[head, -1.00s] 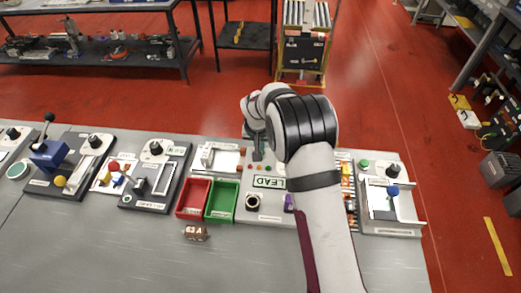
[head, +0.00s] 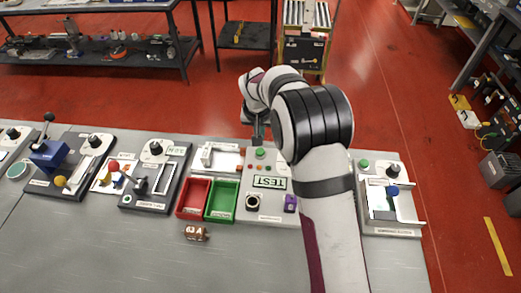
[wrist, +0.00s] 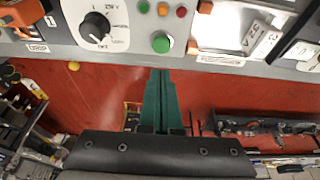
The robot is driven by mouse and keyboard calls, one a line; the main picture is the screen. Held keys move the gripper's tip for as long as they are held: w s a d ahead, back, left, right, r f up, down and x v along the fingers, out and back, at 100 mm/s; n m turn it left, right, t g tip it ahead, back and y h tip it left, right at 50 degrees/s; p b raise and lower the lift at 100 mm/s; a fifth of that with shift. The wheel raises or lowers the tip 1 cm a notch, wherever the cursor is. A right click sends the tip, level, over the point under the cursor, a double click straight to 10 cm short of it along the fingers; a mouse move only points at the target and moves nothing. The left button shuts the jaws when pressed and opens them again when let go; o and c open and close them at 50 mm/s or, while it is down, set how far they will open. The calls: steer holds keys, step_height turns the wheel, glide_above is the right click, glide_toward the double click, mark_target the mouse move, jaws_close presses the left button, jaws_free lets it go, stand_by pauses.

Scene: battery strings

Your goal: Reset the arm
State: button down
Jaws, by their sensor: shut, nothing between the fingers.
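My gripper (head: 258,138) is at the back edge of the grey panel with the TEST display (head: 269,183). In the wrist view its two green fingers (wrist: 160,98) are together and empty. They point toward a round green button (wrist: 161,43) on the panel and appear clear of it. The green button also shows in the head view (head: 260,153), just in front of the fingertips. My arm hides part of the panel's right side.
A red bin (head: 194,197) and a green bin (head: 222,199) stand left of the panel. A brown block (head: 196,233) lies before them on the table. A black selector knob (wrist: 97,28) sits beside the button. Another station (head: 391,215) stands right of my arm.

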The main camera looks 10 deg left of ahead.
steer(key=s+d+r+m+g, duration=0.1)
steer(key=s+d+r+m, duration=0.1)
steer(key=s+d+r, duration=0.55)
steer(key=s+d+r+m+g, duration=0.1)
steer(key=s+d+r, duration=0.35)
steer(key=s, duration=0.65)
steer(key=s+d+m+g+y, duration=0.1)
steer(key=s+m, duration=0.1)
steer(key=s, duration=1.8)
steer(key=shift+f+m+g+y, duration=0.15)
steer(key=shift+m+g+y, duration=0.15)
steer(key=shift+y, duration=0.1)
